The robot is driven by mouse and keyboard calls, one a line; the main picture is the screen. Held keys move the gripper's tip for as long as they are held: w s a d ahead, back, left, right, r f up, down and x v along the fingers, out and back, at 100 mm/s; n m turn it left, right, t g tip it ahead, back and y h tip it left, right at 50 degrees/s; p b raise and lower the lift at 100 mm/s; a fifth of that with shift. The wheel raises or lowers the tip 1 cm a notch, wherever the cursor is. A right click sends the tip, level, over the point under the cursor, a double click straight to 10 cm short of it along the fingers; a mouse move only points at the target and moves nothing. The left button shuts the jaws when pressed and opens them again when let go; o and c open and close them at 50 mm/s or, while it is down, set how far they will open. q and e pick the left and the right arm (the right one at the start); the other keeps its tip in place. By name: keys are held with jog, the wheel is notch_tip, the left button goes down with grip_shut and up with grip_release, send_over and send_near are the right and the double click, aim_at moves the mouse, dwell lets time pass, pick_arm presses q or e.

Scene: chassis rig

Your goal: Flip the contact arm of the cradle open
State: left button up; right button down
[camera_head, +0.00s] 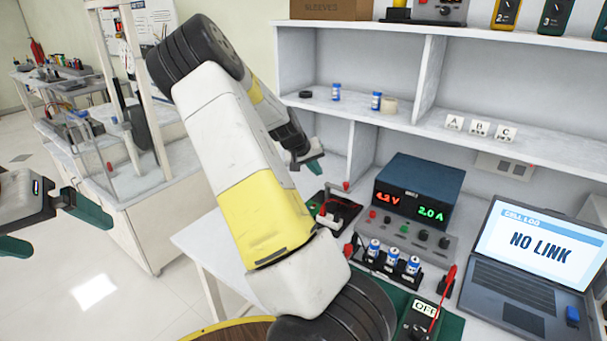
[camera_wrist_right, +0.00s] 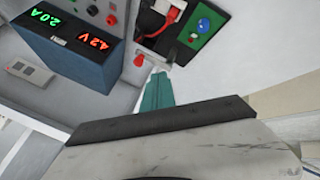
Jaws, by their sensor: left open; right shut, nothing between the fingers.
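What looks like the cradle is a small dark unit (camera_head: 335,212) with red and pale parts, left of the power supply. In the right wrist view it shows at the top as a black base (camera_wrist_right: 185,50) with a red-and-white part and a green patch. I cannot tell for sure which part is its contact arm or how it stands. My right gripper (camera_head: 314,164) is shut and empty, above and behind the unit in the head view; its teal fingertips (camera_wrist_right: 158,80) are apart from it. My left gripper (camera_head: 55,225) is open and empty at the far left, away from the bench.
A power supply (camera_head: 418,192) reads 4.2 V and 2.0 A. Before it stands a black holder (camera_head: 388,268) with three blue-white cells. Shelves (camera_head: 400,110) rise behind.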

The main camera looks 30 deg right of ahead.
jog(key=shift+f, duration=0.1)
send_near(342, 188)
notch_tip(342, 188, down, 3)
jog(key=w+a, duration=0.2)
jog(key=d, duration=0.1)
jog(key=s+d, duration=0.1)
jog(key=d, duration=0.1)
jog(key=shift+s+f, duration=0.15)
jog(key=shift+s+d, duration=0.1)
jog(key=shift+d, duration=0.45)
